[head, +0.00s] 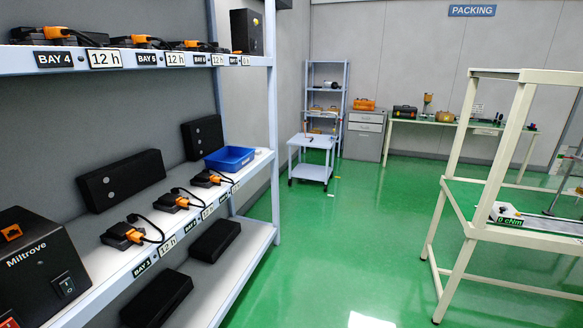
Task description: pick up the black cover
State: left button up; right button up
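Several black box-like pieces are on the shelf rack at left, and I cannot tell which of them, if any, is the black cover. A long black block (122,181) leans at the back of the middle shelf. A smaller black block (202,138) with light dots stands farther along it. Two plain black blocks lie on the bottom shelf, one nearer (158,298) and one farther (215,240). Another black box (246,32) stands at the end of the top shelf. Neither of my grippers is in view.
The middle shelf (255,165) holds a black Miltrove unit (40,265), several orange-and-black devices with cables and a blue bin (230,158). A cream-framed bench (455,215) stands at right. A grey cart (311,142) is farther back. The green floor (350,240) between is clear.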

aim_at(215, 45)
jog(key=i+z, duration=0.5)
jog(key=i, duration=0.3)
jog(key=i+j+z, duration=0.1)
jog(key=i+z, duration=0.15)
jog(key=i, duration=0.6)
jog(key=i+z, duration=0.3)
jog(key=i+j+z, duration=0.1)
jog(key=i+z, duration=0.2)
jog(key=i, duration=0.2)
jog(key=i+z, duration=0.3)
jog(key=i, duration=0.25)
jog(key=i+z, duration=0.3)
jog(key=i, duration=0.3)
jog(key=u, duration=2.45)
